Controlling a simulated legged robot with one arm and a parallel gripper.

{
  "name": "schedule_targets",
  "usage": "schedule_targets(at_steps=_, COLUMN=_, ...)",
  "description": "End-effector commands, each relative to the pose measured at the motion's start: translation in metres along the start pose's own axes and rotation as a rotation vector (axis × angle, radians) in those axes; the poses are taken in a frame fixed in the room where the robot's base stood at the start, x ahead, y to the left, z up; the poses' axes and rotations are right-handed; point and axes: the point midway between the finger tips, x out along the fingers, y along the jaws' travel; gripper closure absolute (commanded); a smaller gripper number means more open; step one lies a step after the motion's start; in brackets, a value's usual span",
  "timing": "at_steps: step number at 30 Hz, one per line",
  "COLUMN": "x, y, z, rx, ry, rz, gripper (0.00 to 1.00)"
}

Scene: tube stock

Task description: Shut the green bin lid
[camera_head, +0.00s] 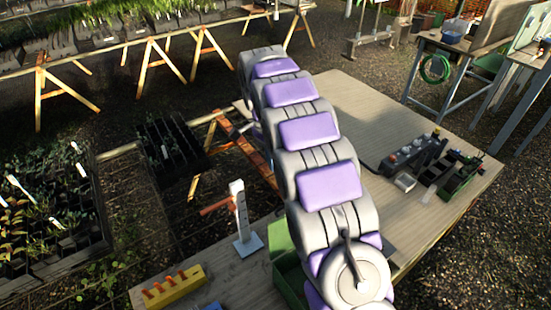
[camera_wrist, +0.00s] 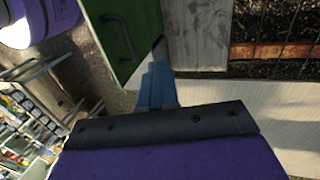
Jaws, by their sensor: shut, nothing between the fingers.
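The green bin (camera_head: 290,283) stands near the front of the table, mostly hidden behind my arm. A lighter green panel, which looks like its lid (camera_head: 280,238), shows at its far side; I cannot tell its angle. In the wrist view a green panel with a dark bar handle, seemingly the lid (camera_wrist: 143,22), fills the upper middle. My gripper (camera_wrist: 157,68) shows blue fingers, shut and empty, close to the panel's lower right edge. I cannot tell whether they touch it. The gripper is not visible in the head view.
The wooden table (camera_head: 345,100) has free room behind my arm. A white post with an orange arm (camera_head: 240,215) and a yellow block (camera_head: 174,287) stand left of the bin. A dark caddy (camera_head: 413,155) and small green crate (camera_head: 460,175) sit at right.

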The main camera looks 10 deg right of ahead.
Motion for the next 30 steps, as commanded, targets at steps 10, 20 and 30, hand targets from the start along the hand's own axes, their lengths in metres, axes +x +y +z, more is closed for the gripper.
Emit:
schedule_targets(at_steps=10, x=0.059, y=0.001, z=-0.001, rx=-0.001, ry=-0.003, rz=0.006, gripper=1.0)
schedule_targets(at_steps=20, x=0.082, y=0.026, z=-0.001, rx=0.0, ry=-0.003, rz=0.004, gripper=1.0)
schedule_targets(at_steps=30, x=0.087, y=0.036, z=0.0, rx=-0.001, ry=0.0, rz=0.001, gripper=1.0)
